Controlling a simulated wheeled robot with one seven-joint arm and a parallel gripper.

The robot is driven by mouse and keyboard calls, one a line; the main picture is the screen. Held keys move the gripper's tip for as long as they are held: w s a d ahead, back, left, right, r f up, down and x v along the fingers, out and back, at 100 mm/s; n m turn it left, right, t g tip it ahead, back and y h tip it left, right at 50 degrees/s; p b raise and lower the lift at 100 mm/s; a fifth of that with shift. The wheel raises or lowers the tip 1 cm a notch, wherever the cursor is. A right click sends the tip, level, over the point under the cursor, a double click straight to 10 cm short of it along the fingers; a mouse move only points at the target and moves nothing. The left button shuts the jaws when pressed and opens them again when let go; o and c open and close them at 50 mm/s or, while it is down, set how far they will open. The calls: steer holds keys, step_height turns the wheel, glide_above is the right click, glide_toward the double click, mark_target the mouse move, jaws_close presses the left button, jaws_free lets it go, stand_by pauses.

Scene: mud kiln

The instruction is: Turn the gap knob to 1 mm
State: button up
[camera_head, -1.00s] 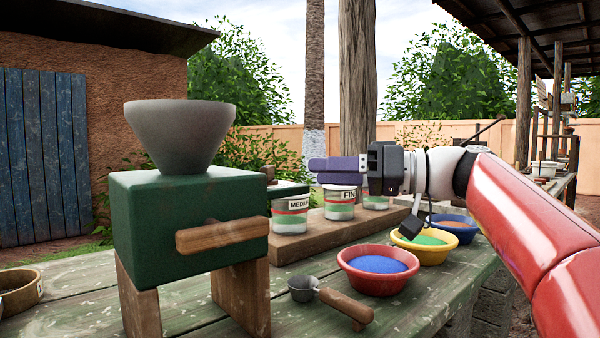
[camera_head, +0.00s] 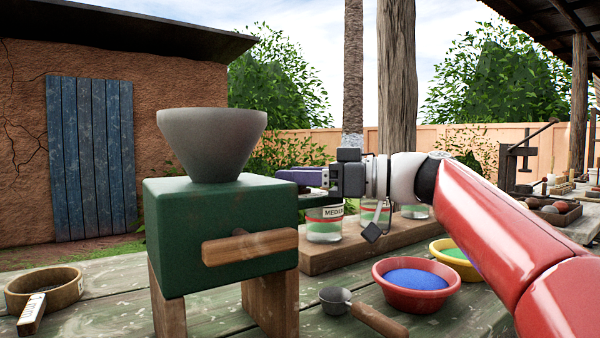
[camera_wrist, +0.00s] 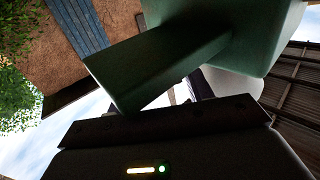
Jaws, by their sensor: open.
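The green mill (camera_head: 215,265) with a grey funnel hopper (camera_head: 211,140) stands on wooden legs on the bench. A wooden handle (camera_head: 250,247) crosses its front face. I cannot tell whether the fingers touch anything. I cannot make out the gap knob or its marks; the gripper may hide it.
Bowls of blue (camera_head: 417,297) and green (camera_head: 441,246) powder and a wooden-handled scoop (camera_head: 378,320) lie to the right. A round sieve (camera_head: 62,290) is at the left.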

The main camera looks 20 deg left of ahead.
steer(key=shift+a, duration=0.1)
steer(key=c, duration=0.7)
steer(key=shift+n+g, duration=0.5)
steer(key=shift+g, duration=0.3)
steer(key=o, duration=0.7)
steer(key=d, duration=0.8)
steer(key=shift+w+b, duration=0.3)
steer(key=shift+b, duration=0.1)
